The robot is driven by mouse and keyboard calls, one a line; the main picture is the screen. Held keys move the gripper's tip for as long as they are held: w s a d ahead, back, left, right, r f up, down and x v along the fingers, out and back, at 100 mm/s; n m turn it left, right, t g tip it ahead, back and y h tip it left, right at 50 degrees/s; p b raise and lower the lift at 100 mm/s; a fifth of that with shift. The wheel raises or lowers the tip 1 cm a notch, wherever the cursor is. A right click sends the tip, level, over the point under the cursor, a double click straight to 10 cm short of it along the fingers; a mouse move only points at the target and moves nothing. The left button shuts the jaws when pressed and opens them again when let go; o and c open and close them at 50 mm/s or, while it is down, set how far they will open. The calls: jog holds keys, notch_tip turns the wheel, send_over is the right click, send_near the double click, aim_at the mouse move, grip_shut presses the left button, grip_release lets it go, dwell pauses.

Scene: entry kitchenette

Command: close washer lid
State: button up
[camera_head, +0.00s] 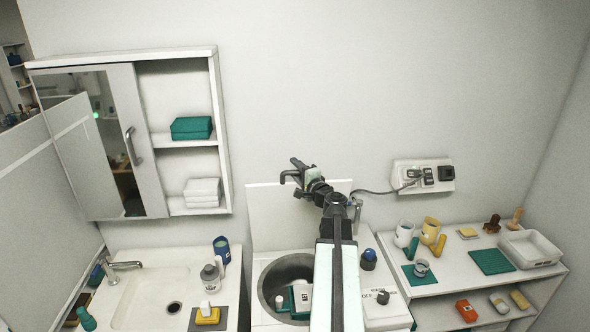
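The white washer (258,307) stands at lower centre, its round drum opening showing, with green and white items inside. Its lid (275,222) is open and stands upright at the back, against the wall. My arm reaches up from the bottom edge across the washer's right part and hides part of the lid. My black gripper (288,170) is at the lid's top edge, left of the arm. Its fingers look apart, with nothing seen between them. Whether it is behind, above or touching the lid cannot be told.
A sink (137,296) with a tap is at left, below a mirror cabinet (188,55). A dark blue-topped bottle (369,260) stands on the washer's right rear. A shelf unit (450,283) with mugs and a tray is at right. A wall socket (424,190) has a cable.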

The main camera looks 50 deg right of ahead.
jog(key=shift+w+d, duration=0.1)
jog(key=shift+w, duration=0.3)
grip_shut()
dwell(1.1)
